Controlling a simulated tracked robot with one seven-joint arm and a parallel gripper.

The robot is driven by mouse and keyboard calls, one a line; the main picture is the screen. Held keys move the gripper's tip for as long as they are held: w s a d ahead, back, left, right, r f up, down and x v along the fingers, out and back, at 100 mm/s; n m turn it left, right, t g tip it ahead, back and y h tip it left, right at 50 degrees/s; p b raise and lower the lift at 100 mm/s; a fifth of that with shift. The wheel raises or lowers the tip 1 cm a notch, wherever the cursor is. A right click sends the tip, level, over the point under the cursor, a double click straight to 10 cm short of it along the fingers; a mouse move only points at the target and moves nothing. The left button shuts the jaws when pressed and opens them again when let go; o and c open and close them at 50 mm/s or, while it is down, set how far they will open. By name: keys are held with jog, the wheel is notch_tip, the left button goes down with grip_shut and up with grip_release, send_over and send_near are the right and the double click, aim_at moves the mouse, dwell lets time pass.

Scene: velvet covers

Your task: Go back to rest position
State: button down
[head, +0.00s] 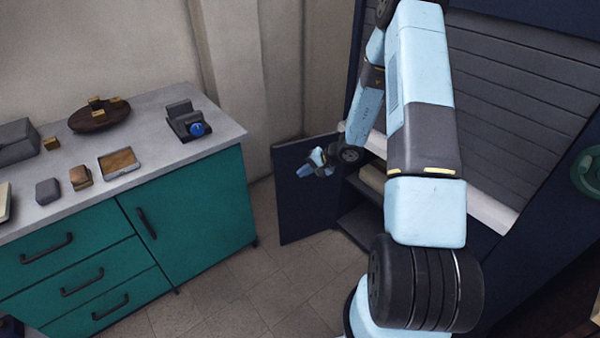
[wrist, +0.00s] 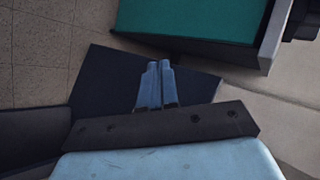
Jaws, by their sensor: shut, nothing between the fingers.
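My gripper (head: 306,171) is in the middle of the head view, at the end of my light blue and grey arm. It is in front of an open dark cabinet door (head: 296,212) and left of the cabinet's open inside. In the wrist view my gripper (wrist: 160,66) shows two blue fingers pressed together with nothing between them. The dark door (wrist: 98,82) lies behind the fingers there. From these views I cannot tell how far the fingertips are from the door.
A teal counter (head: 205,215) with drawers stands at the left. Its grey top carries a black device with a blue knob (head: 198,129), a brown oval tray (head: 88,121), a shallow tray (head: 119,163) and small blocks. The tiled floor (head: 235,305) between counter and cabinet is clear.

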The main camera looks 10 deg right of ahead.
jog(key=shift+s+d+r, duration=0.2)
jog(key=shift+s+r, duration=0.85)
